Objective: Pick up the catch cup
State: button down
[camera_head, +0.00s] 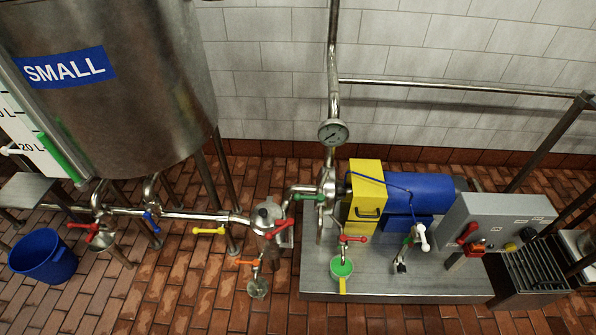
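A small cup (341,268) with a green inside, a pale rim and a yellow handle pointing toward the front sits on the metal pump base, below a red-handled valve (353,239). It looks like the catch cup and appears upright. Whether it holds green liquid or is just green inside, I cannot tell. My gripper is not in view, and nothing is seen touching the cup.
The metal base (400,287) also carries a yellow and blue pump (420,195) and a grey control box (495,225). Pipes with coloured valve handles run left to the SMALL tank (110,90). A blue bucket (42,257) stands far left. Brick floor in front is clear.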

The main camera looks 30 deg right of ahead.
aim_at(339, 274)
jog(key=k+l+z, duration=0.15)
jog(key=k+l, duration=0.5)
jog(key=k+z, duration=0.1)
jog(key=z, duration=1.5)
jog(key=u, duration=1.65)
jog(key=i+l+u, duration=0.25)
jog(key=i, duration=0.25)
jog(key=i+l+u, duration=0.2)
jog(key=i, duration=0.25)
